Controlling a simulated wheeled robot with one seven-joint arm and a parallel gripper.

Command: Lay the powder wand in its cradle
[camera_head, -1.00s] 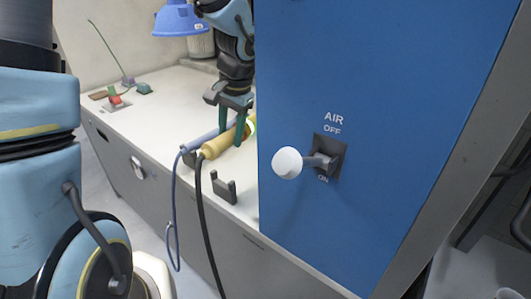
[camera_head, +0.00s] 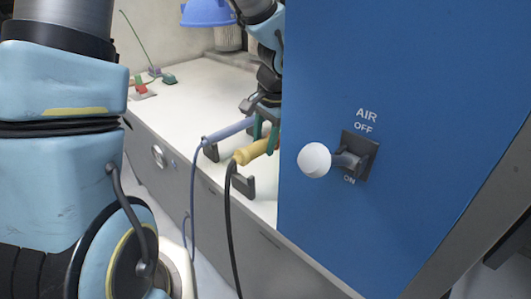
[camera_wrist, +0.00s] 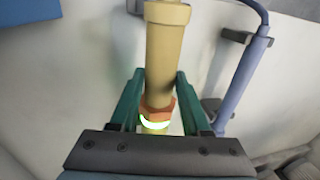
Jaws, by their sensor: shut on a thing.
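The yellow powder wand (camera_head: 248,153), with a black hose at its near end, is held by my gripper (camera_head: 266,132). In the wrist view the two green fingers (camera_wrist: 157,98) are shut on the wand (camera_wrist: 167,55) near its orange collar and glowing ring. A dark grey cradle bracket (camera_head: 243,184) stands on the bench just below the wand's hose end. I cannot tell whether wand and bracket touch. The wand's far part is hidden behind the blue panel, and any further bracket there is hidden too.
A blue-grey wand (camera_head: 229,130) rests on its own brackets (camera_head: 210,151) to the left; it also shows in the wrist view (camera_wrist: 242,82). The blue panel (camera_head: 400,90) with its AIR lever (camera_head: 315,160) stands close on the right.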

